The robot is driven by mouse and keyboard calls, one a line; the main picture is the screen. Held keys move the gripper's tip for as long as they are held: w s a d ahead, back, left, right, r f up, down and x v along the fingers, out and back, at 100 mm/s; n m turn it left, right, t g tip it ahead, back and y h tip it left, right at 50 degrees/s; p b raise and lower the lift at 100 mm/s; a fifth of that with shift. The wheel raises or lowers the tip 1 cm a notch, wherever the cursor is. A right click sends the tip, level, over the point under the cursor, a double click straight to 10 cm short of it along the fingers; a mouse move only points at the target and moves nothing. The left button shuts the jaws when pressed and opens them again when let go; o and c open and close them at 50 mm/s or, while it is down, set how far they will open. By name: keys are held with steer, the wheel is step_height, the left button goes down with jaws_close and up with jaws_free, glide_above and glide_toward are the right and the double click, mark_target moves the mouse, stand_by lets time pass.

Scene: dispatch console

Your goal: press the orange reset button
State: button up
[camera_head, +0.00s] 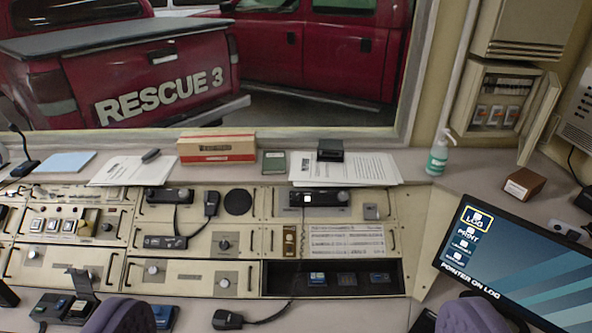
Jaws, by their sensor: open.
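No button that I can clearly tell as the orange reset button shows. In the open wall box (466,105) at the upper right, several small orange and pale parts (497,114) sit in a row, too small to tell what they are. A brownish-orange fitting (289,241) is on the middle console panel, and pale square buttons (68,226) are on the left panel. My gripper (294,316) shows as two purple rounded fingertips at the bottom edge, wide apart. It is open and empty, in front of the console and apart from the wall box.
The console (190,273) spans the left and middle. A monitor (520,262) stands at the right. A handset (228,320) with a cord lies at the front edge.

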jaws_close()
stand_by(1.5)
